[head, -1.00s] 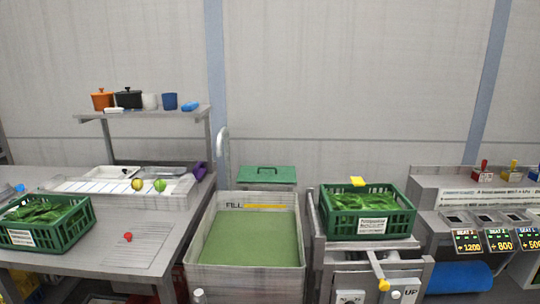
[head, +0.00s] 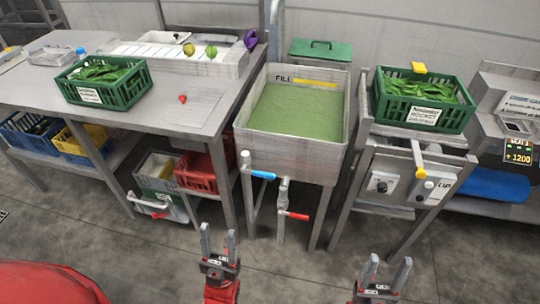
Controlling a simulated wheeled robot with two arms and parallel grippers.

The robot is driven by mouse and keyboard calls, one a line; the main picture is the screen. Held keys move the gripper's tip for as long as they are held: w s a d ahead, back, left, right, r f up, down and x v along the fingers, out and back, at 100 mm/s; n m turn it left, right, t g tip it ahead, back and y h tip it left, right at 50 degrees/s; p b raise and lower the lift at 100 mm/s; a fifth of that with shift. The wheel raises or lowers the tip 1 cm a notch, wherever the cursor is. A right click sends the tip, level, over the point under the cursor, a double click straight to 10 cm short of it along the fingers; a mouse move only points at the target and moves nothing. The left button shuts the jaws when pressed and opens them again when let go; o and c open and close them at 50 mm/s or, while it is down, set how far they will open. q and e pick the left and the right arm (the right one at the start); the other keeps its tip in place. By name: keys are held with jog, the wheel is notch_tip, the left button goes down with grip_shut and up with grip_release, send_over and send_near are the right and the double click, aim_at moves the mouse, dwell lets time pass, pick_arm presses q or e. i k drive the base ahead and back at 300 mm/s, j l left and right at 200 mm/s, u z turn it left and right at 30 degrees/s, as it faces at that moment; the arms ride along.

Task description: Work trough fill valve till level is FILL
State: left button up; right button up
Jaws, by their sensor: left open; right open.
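The trough (head: 293,148) stands in the middle of the head view, a grey metal basin holding green water (head: 298,112). A FILL label with a yellow band (head: 314,83) is on its inner back wall, above the water surface. Below its front, a blue-handled valve (head: 263,175) sits at the left on a vertical pipe, and a red-handled valve (head: 297,216) sits on a lower pipe. Which one is the fill valve is not marked. My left gripper (head: 219,243) is open and empty, in front of and below the valves. My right gripper (head: 384,272) is open and empty, further right.
A table with a green crate of greens (head: 140,90) stands left, with crates on its lower shelf. A stand at the right bears another green crate (head: 378,101), with a yellow-knobbed lever (head: 421,173) in front. Open floor lies before the trough.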

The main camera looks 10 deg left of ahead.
aim_at(258, 173)
jog(key=i+j, duration=0.85)
jog(key=z, duration=0.05)
